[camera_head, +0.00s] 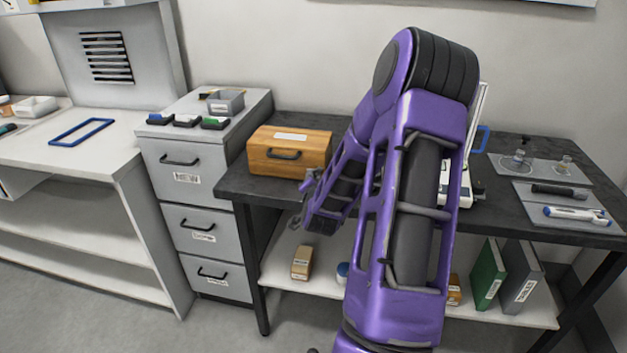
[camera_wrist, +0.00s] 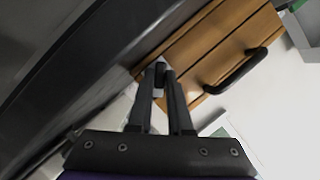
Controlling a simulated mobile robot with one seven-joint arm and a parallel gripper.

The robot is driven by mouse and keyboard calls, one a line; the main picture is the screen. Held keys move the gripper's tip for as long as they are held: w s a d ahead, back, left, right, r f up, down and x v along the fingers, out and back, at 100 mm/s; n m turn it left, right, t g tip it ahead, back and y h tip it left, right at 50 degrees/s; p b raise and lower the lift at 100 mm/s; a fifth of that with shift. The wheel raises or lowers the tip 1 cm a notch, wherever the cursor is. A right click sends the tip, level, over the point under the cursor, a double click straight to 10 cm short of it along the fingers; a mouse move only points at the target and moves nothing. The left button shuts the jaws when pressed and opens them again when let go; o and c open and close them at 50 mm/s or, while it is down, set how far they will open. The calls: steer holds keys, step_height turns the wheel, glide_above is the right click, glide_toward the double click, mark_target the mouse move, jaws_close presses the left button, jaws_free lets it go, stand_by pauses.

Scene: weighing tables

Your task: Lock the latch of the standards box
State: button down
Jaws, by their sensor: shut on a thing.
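The standards box (camera_head: 262,158) is a wooden box with a pale label on its closed lid and a dark front handle. It stands at the left end of the dark table. My gripper (camera_head: 308,184) is at its right front corner, partly hidden by my arm. In the wrist view the box (camera_wrist: 205,60) fills the top, with its handle (camera_wrist: 236,73) to the right of my fingers. The fingertips (camera_wrist: 160,72) close on a small dark piece at the box's edge, which looks like the latch (camera_wrist: 159,76). Whether it is locked I cannot tell.
A grey drawer cabinet (camera_head: 180,205) stands left of the table, with a grey bin (camera_head: 226,102) on top. My arm hides much of the balance (camera_head: 457,185). Trays with tools (camera_head: 565,202) lie at the right. Binders (camera_head: 488,273) and small boxes stand on the lower shelf.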

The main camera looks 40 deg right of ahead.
steer(key=n, duration=0.1)
steer(key=n+g, duration=0.1)
steer(key=n+g+h+b, duration=0.1)
steer(key=n, duration=0.1)
steer(key=shift+w+a+r, duration=0.2)
steer(key=shift+w+a, duration=0.05)
steer(key=shift+n+g+h+p, duration=0.6)
steer(key=shift+n+g, duration=0.2)
steer(key=shift+n, duration=0.3)
steer(key=shift+f, duration=0.1)
steer(key=c, duration=1.1)
jaws_free()
